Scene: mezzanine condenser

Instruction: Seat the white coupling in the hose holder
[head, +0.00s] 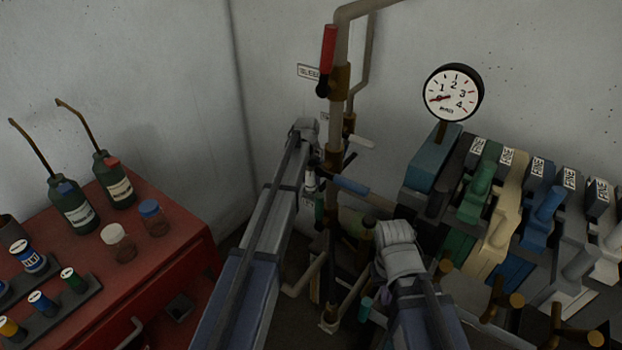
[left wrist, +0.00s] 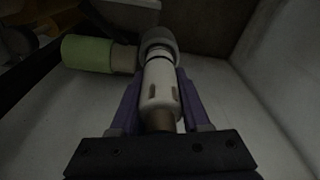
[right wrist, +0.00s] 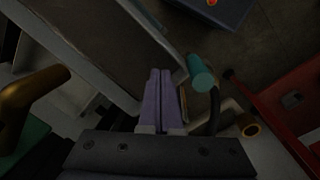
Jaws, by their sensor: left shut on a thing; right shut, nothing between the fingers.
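The white coupling (left wrist: 160,88) is between the purple fingers of my left gripper (left wrist: 158,100) in the left wrist view. Its far end meets a grey round piece (left wrist: 158,40), which may be the hose holder; I cannot tell whether it is inside or only against it. A brown hose-like end shows below the coupling. In the head view the coupling (head: 310,181) is a small pale piece beside the pipes, mostly hidden by my left arm. My right gripper (right wrist: 160,75) is shut and empty, its purple fingers together above the floor area.
A green cylinder (left wrist: 87,54) lies left of the grey piece. Vertical pipes with a red-handled valve (head: 328,48) stand by the wall. Coloured valve blocks (head: 487,190) and a gauge (head: 454,92) are right. A red cabinet (head: 165,265) with bottles is left. A teal-ended tube (right wrist: 201,72) is near my right fingers.

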